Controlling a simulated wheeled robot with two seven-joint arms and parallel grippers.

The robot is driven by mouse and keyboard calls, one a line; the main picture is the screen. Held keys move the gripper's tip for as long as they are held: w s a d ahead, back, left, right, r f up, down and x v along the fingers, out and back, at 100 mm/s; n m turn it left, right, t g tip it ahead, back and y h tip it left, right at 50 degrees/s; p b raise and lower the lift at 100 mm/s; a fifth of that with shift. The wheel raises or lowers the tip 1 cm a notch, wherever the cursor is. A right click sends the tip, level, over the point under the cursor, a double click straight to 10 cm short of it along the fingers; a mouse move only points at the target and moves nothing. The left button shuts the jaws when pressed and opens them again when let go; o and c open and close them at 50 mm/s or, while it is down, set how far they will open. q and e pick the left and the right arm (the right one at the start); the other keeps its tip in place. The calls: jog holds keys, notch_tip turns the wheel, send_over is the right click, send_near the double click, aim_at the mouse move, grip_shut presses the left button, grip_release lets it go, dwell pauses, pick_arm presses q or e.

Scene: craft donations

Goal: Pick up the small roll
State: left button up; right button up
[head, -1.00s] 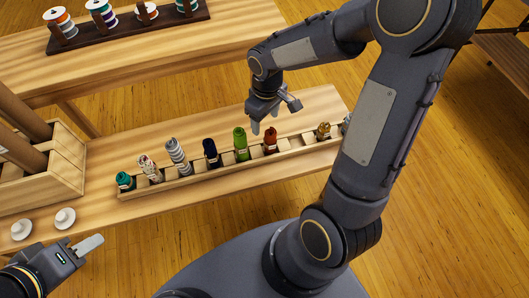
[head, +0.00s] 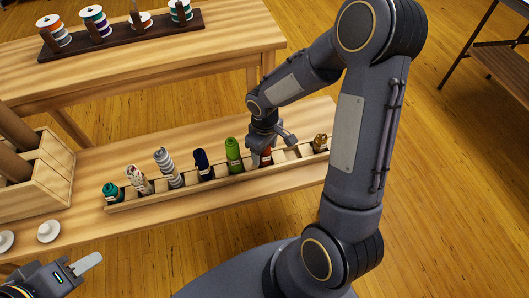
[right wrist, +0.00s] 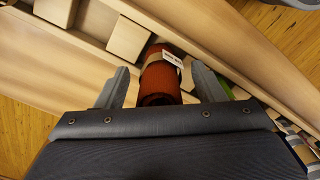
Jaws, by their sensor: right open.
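A long wooden rack (head: 223,186) on the lower shelf holds a row of small rolls in separate slots. My right gripper (head: 267,155) is open at the rust-red roll (head: 266,159), which it partly hides in the head view. In the right wrist view the rust-red roll (right wrist: 160,84), with a pale label band, stands between my two open fingers (right wrist: 162,86), with a gap on each side. My left gripper (head: 86,263) is at the lower left, away from the rack; only one finger shows clearly, so its opening is unclear.
Left of the rust-red roll are green (head: 233,155), navy (head: 202,165), grey (head: 168,168), patterned (head: 138,179) and teal (head: 111,192) rolls. A gold one (head: 320,143) is at the right, past empty slots. A wooden crate (head: 47,190) and white knobs (head: 48,231) are at the left.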

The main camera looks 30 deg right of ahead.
jog(key=c, duration=1)
jog(key=shift+c, duration=0.3)
